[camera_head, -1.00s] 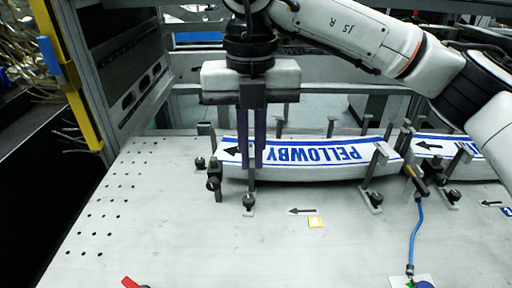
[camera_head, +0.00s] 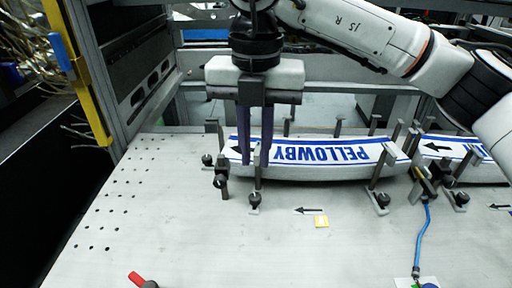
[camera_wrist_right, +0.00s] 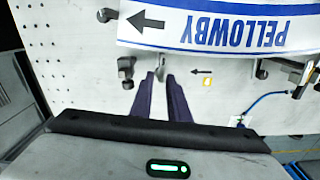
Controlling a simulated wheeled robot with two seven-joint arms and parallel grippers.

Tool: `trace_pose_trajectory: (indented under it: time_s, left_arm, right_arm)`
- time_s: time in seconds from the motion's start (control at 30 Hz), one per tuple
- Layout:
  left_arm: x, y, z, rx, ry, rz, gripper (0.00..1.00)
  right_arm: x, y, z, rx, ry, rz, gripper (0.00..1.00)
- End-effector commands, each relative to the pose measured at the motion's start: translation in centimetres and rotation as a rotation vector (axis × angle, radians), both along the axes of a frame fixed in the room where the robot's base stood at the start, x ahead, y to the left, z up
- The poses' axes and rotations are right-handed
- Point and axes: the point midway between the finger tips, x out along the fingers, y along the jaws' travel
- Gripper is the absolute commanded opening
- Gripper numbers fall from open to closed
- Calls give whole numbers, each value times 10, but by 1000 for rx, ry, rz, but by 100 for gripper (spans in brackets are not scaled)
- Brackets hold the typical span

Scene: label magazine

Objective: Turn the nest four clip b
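The front left clip (camera_head: 255,198) has a dark knob on a small metal foot and stands at the front edge of the label stack (camera_head: 320,172). The stack's top label reads PELLOWBY upside down, with a black arrow pointing left. My right gripper (camera_head: 255,163) points down over the stack's left end, its two dark fingers apart. In the right wrist view the fingers (camera_wrist_right: 160,76) show a narrow gap with the clip (camera_wrist_right: 161,68) just beyond the tips. I cannot tell whether they touch it. My left gripper is not in view.
Other clips and posts surround the stack, including a clip (camera_head: 222,182) close on the left. A second label stack (camera_head: 455,148) lies to the right. A brass fitting with a blue hose (camera_head: 425,225) stands at right.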

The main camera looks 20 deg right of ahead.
Motion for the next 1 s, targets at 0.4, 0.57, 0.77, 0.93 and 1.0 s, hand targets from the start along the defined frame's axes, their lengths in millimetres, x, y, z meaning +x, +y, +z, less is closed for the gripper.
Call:
trace_pose_trajectory:
  time_s: [0.4, 0.57, 0.77, 0.93, 1.0]
  left_arm:
    - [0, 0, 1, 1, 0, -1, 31]
    - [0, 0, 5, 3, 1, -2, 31]
    - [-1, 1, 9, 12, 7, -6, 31]
    - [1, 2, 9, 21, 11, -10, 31]
    - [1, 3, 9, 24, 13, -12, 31]
  right_arm:
    - [0, 0, 4, -1, 1, 2, 27]
    - [0, 1, 28, 1, 0, 2, 27]
    - [0, 1, 69, 2, -1, 2, 27]
    - [0, 0, 94, 0, 0, 1, 27]
    - [0, 0, 99, 0, 0, 0, 27]
